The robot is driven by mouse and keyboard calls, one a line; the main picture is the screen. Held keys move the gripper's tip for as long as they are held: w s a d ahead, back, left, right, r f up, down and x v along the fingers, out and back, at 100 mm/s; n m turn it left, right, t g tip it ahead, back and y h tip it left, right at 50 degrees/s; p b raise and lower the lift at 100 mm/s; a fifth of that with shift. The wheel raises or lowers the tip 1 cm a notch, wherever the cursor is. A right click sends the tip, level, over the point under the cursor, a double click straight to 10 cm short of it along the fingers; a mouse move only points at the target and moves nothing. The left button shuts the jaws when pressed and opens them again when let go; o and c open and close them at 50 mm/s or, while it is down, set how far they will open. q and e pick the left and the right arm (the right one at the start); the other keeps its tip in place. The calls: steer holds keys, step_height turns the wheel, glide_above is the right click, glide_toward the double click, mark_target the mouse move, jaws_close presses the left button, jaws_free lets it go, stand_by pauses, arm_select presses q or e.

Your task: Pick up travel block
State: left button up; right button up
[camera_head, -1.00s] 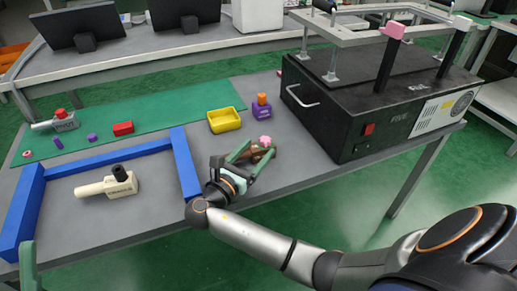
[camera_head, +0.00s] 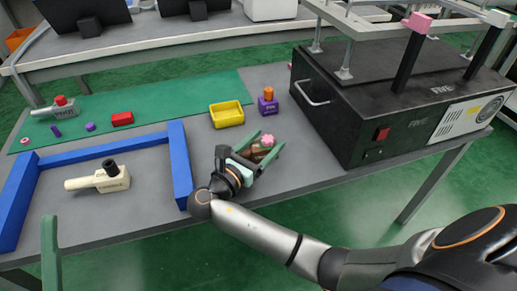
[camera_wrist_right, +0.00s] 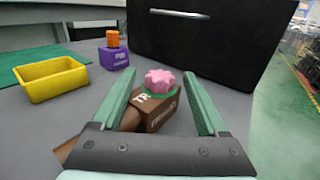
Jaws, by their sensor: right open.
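The travel block, a brown block (camera_head: 258,152) with a pink lobed knob on top, sits on the grey table; it also shows in the right wrist view (camera_wrist_right: 152,112), where the letters "TR" can be read. My right gripper (camera_head: 269,140) is open, with its green fingers on either side of the block. In the right wrist view the fingers (camera_wrist_right: 161,76) flank the knob and block with gaps visible near the tips. The block's lower near part is hidden by the gripper. One green finger of my left gripper (camera_head: 50,255) shows at the lower left, and its opening cannot be judged.
A yellow tray (camera_head: 227,115) and a purple block with an orange top (camera_head: 268,103) stand beyond the gripper. A large black box (camera_head: 380,110) stands to the right. A blue frame (camera_head: 180,165) around a cream lever piece (camera_head: 98,180) lies to the left.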

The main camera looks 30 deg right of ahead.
jaws_close()
stand_by(0.7)
